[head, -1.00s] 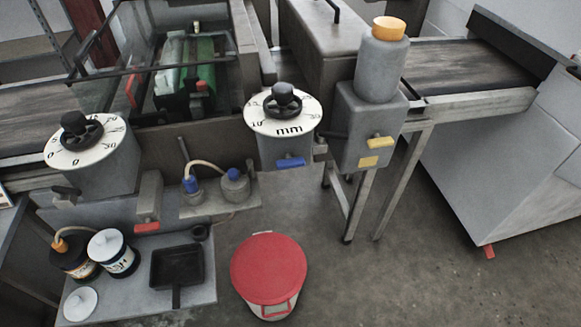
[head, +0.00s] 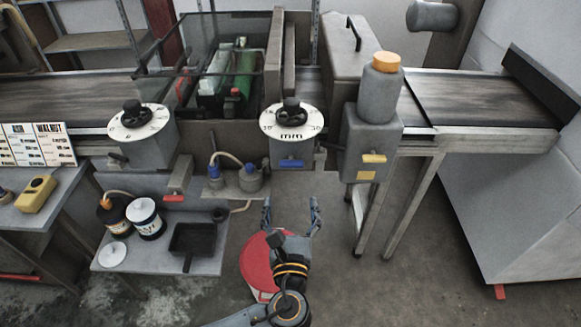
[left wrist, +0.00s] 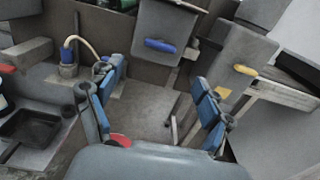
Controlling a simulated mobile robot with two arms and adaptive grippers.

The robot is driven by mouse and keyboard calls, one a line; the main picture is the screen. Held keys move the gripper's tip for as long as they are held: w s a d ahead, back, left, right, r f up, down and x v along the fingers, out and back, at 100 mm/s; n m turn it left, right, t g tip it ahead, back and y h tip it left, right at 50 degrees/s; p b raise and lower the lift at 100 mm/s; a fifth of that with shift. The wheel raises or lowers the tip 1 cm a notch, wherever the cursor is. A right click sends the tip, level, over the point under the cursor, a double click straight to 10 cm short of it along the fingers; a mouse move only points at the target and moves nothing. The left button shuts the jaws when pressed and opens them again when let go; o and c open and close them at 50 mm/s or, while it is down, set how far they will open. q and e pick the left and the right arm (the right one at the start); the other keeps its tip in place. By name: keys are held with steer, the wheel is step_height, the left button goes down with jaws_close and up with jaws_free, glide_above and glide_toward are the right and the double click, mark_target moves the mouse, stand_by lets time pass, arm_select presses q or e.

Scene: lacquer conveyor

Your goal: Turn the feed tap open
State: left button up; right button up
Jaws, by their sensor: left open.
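Several coloured handles could be the feed tap; I cannot tell which. A yellow handle (head: 374,158) sits on the grey box (head: 368,135) under an orange-capped bottle. A blue handle (head: 291,163) is below the mm dial, and a red handle (head: 173,198) is at the left. My left gripper (head: 291,208) is open and empty, below the blue handle and apart from it. In the left wrist view my gripper (left wrist: 160,85) has its fingers spread, with the blue handle (left wrist: 160,46) beyond the gap and the yellow handle (left wrist: 245,69) at upper right. My right gripper is not seen.
A red-lidded bucket (head: 256,263) stands on the floor, partly behind my left arm. A low shelf (head: 205,262) holds tins and a black tray (head: 193,241). A yellow device (head: 36,194) lies on the left table. The floor right of my arm is clear.

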mark_target(291, 166)
arm_select(q)
steer(key=w+p, duration=0.1)
steer(key=w, duration=1)
steer(key=shift+w, duration=0.4)
steer(key=shift+c, duration=0.2)
steer(key=c, duration=1.1)
